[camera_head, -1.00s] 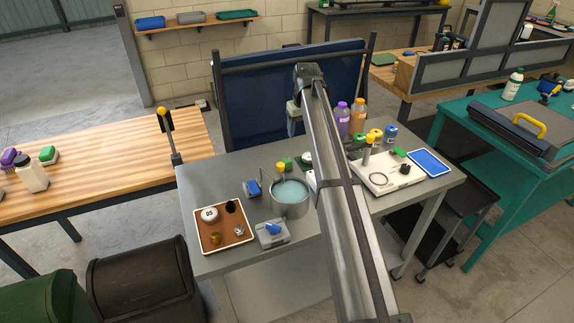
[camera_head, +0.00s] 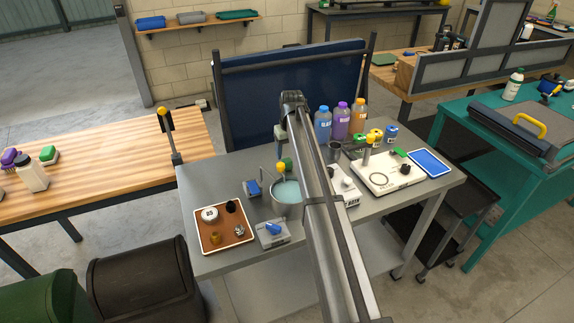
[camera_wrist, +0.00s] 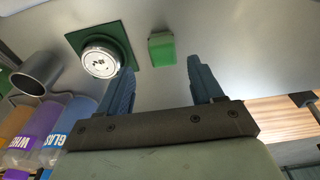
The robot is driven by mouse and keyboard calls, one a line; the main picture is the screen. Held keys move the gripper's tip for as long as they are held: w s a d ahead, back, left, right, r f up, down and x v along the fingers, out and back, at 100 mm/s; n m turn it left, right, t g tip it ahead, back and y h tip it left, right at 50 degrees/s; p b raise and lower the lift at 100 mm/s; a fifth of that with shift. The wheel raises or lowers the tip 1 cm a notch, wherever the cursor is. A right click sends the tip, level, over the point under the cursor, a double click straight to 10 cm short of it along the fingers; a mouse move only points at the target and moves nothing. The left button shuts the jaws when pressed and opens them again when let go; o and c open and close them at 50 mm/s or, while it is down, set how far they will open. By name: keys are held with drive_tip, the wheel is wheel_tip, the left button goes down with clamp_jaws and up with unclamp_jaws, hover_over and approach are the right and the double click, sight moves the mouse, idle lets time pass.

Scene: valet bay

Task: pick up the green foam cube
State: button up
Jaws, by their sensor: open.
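The green foam cube (camera_wrist: 162,46) lies on the grey metal table. In the wrist view it shows ahead of my gripper (camera_wrist: 157,68), in line with the gap between the two blue fingers. The fingers are open and empty, apart from the cube. In the head view the cube (camera_head: 287,162) is a small green patch behind the round pot, and my gripper (camera_head: 281,145) hangs just above and behind it. My arm hides part of the table there.
A round tin (camera_wrist: 100,60) on a green square pad (camera_wrist: 122,40) lies beside the cube. A grey cup (camera_wrist: 38,72) and several bottles (camera_head: 342,120) stand nearby. The pot of bluish liquid (camera_head: 286,192) and a brown tray (camera_head: 224,241) are at the front.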

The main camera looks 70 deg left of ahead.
sight(287, 160)
drive_tip(key=shift+s+f, duration=0.15)
drive_tip(key=shift+f, duration=1.15)
drive_tip(key=shift+s+f, duration=0.1)
drive_tip(key=shift+f, duration=1.15)
drive_tip(key=shift+c, duration=0.4)
drive_tip(key=c, duration=1)
drive_tip(key=shift+o, duration=0.2)
wheel_tip(287, 160, up, 10)
